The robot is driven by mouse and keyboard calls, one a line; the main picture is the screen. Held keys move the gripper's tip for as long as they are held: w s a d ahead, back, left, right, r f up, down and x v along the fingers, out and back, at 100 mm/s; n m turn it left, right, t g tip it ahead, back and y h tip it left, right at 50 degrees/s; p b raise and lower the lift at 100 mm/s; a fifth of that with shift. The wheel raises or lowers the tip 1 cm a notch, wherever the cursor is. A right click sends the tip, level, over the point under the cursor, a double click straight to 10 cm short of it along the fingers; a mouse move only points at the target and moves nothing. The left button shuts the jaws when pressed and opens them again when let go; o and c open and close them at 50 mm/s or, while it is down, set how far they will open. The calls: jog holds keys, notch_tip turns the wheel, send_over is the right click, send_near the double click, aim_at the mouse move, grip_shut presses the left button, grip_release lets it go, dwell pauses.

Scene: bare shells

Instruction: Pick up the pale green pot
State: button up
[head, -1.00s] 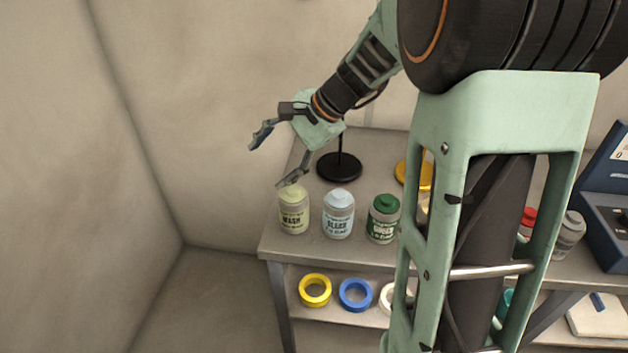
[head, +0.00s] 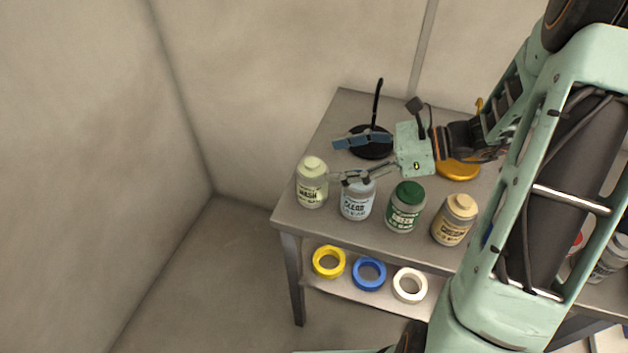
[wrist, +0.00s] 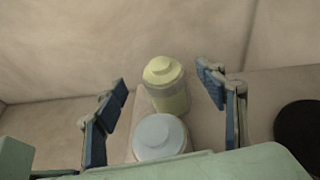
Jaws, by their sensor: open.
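The pale green pot (head: 312,182), labelled "WASH", stands upright at the left end of the shelf top. It also shows in the wrist view (wrist: 168,88), ahead of and between the open fingers. My gripper (head: 334,160) is open and empty, pointing left toward the pot, with its fingertips just right of it in the head view. I cannot tell whether the near finger touches anything. A pale blue pot (head: 357,204) stands right beside the green pot, its top partly covered by my near finger. In the wrist view its lid (wrist: 160,134) is nearer to my palm.
A dark green-lidded pot (head: 405,210) and a tan pot (head: 455,222) continue the row rightward. A black stand (head: 371,152) is behind my gripper, with an orange disc (head: 458,171) to its right. Yellow, blue and white rings lie on the lower shelf (head: 320,286).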

aim_at(320, 164)
jog(key=x, duration=0.6)
jog(key=shift+a+f, duration=0.2)
jog(key=shift+c, duration=0.3)
grip_shut()
